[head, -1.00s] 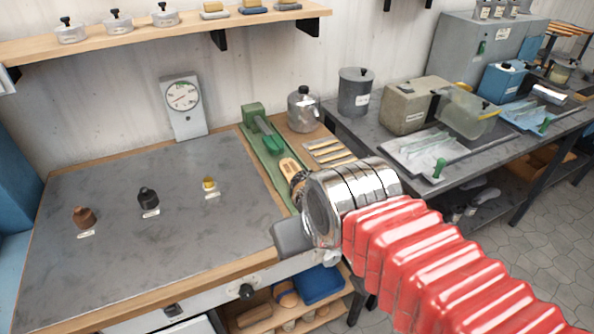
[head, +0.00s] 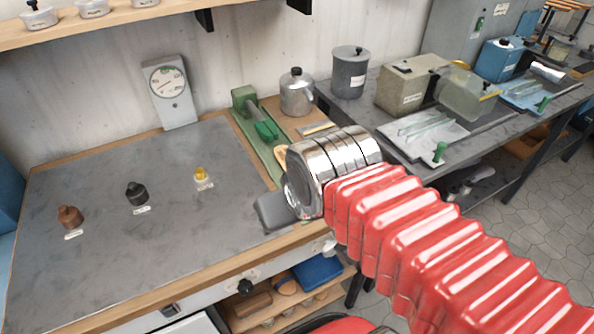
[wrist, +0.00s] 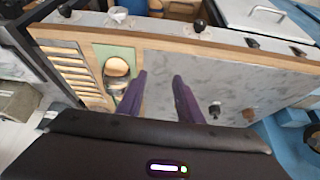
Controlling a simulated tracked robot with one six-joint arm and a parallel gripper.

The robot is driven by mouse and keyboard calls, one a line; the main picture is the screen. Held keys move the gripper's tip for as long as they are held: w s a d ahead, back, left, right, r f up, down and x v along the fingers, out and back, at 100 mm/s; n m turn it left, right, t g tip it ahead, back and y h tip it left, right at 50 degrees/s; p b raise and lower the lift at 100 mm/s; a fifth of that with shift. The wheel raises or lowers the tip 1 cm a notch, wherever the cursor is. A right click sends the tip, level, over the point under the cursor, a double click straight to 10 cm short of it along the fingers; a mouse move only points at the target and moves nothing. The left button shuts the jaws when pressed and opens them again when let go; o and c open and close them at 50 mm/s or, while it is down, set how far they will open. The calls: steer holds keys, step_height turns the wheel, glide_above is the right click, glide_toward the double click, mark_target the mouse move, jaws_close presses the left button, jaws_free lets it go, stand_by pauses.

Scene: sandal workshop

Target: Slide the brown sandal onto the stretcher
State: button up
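A small brown item (head: 69,216) with a label in front of it, seemingly the brown sandal, stands at the left of the grey bench top (head: 110,245). It also shows in the wrist view (wrist: 248,114). A green device (head: 247,118) with a light wooden foot form, seemingly the stretcher, is on the bench's right side; my arm hides part of it. It also shows in the wrist view (wrist: 127,55), with the wooden form (wrist: 117,66). My gripper (wrist: 159,75) is open and empty, beside the green device. In the head view my gripper (head: 275,210) is over the bench's front right, fingertips unclear.
A black item (head: 137,194) and a yellow item (head: 200,174) stand labelled right of the brown one. A dial gauge (head: 170,90) and a metal pot (head: 297,92) stand at the back. A second table (head: 365,105) holds containers and trays. The front middle of the bench is clear.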

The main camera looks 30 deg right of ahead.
steer(key=shift+c, duration=0.5)
steer(key=shift+d, duration=0.15)
steer(key=shift+c, duration=0.9)
steer(key=shift+d+f, duration=0.15)
steer(key=shift+d, duration=0.15)
steer(key=shift+c, duration=0.6)
steer(key=w+d+f+m, duration=0.1)
steer(key=d, duration=0.2)
steer(key=w+d+f+m+g, duration=0.1)
steer(key=d, duration=0.2)
steer(key=w+d+m+g, duration=0.1)
steer(key=d, duration=0.2)
steer(key=shift+w+d+f+h, duration=0.1)
steer(key=shift+d+f+h, duration=0.05)
steer(key=shift+f+h, duration=0.2)
jaws_close()
steer(key=w+d+n, duration=0.2)
steer(key=d, duration=0.1)
steer(key=w+d+n+y, duration=0.1)
steer(key=w, duration=0.1)
steer(key=shift+d+r+n, duration=0.25)
steer(key=shift+r+n, duration=0.05)
